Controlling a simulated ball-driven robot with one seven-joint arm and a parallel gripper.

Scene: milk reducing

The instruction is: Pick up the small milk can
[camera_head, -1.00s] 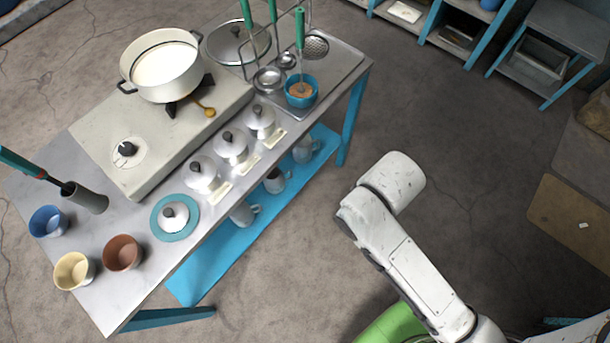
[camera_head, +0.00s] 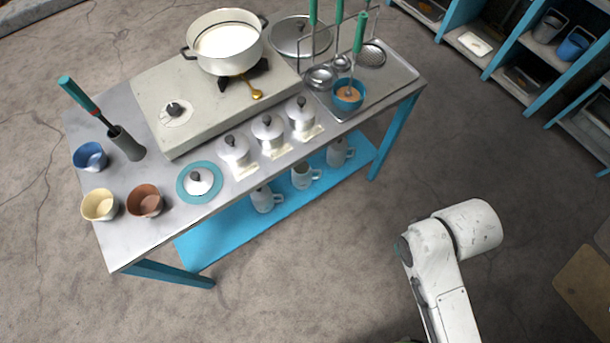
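No single thing can be told for sure as the small milk can. Three white lidded cans, the left one (camera_head: 234,152), the middle one (camera_head: 268,135) and the right one (camera_head: 302,118), stand in a row along the table's front edge. Three grey-white jugs with handles, the left one (camera_head: 263,200), the middle one (camera_head: 303,176) and the right one (camera_head: 338,153), stand on the blue lower shelf (camera_head: 215,240). My white arm shows at the lower right, apart from the table. My gripper is not in view.
A white pot (camera_head: 225,50) holding white liquid sits on the stove slab (camera_head: 160,90). Blue (camera_head: 90,156), cream (camera_head: 99,205) and brown (camera_head: 145,201) bowls stand at the table's left end. A metal tray (camera_head: 400,80) is at the right. The floor (camera_head: 330,260) before the table is clear.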

